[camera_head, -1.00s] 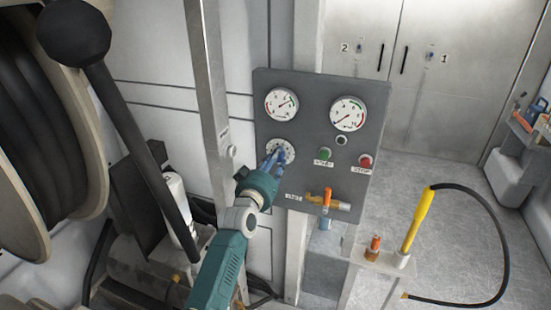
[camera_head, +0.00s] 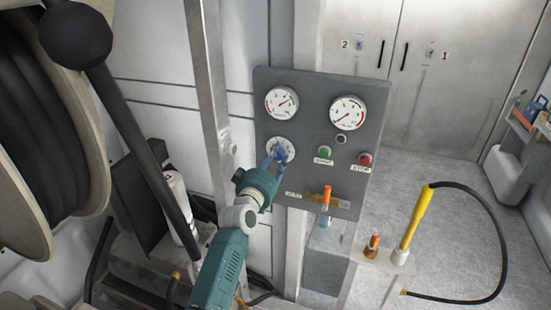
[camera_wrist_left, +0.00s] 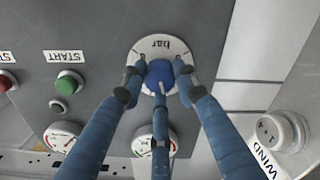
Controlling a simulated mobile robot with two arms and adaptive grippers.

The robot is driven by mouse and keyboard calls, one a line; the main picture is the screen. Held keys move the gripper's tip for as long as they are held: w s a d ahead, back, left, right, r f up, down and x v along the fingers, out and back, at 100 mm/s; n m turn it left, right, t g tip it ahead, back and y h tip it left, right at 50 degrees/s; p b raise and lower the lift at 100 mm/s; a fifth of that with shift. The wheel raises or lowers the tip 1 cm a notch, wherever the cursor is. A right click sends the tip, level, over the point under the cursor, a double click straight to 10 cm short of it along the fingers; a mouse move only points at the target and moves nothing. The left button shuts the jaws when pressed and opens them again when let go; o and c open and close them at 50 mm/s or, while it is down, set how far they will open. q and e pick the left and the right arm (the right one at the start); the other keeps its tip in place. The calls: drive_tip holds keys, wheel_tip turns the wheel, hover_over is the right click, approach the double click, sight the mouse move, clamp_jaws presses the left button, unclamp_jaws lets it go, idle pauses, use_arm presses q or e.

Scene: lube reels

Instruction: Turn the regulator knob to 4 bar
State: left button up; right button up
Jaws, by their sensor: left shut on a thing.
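The regulator knob (camera_wrist_left: 160,76) is blue and sits on a round white dial (camera_wrist_left: 139,51) marked "bar" on the grey control panel (camera_head: 300,178). My left gripper (camera_wrist_left: 158,82) is shut on the knob, with its blue fingers around it. In the head view the left gripper (camera_head: 279,156) covers most of the knob and part of the dial (camera_head: 289,143). Two round gauges, the left gauge (camera_head: 281,103) and the right gauge (camera_head: 347,113), are above. The dial's setting is too small to read. My right gripper is not in view.
A green START button (camera_head: 324,152), a red STOP button (camera_head: 366,159) and an orange valve handle (camera_head: 326,195) are close by on the panel. A metal post (camera_head: 208,70) stands left of it. A yellow-handled hose tool (camera_head: 416,220) stands at the right.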

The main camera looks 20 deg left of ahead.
use_arm(q)
drive_tip(key=o, duration=1.2)
drive_tip(key=shift+d+f, duration=0.15)
drive_tip(key=shift+f, duration=0.2)
drive_tip(key=shift+c, duration=0.2)
drive_tip(key=shift+r, duration=0.15)
drive_tip(key=shift+s, duration=0.15)
drive_tip(key=s, duration=1.1)
drive_tip(key=shift+s+a, duration=0.25)
drive_tip(key=shift+s, duration=0.1)
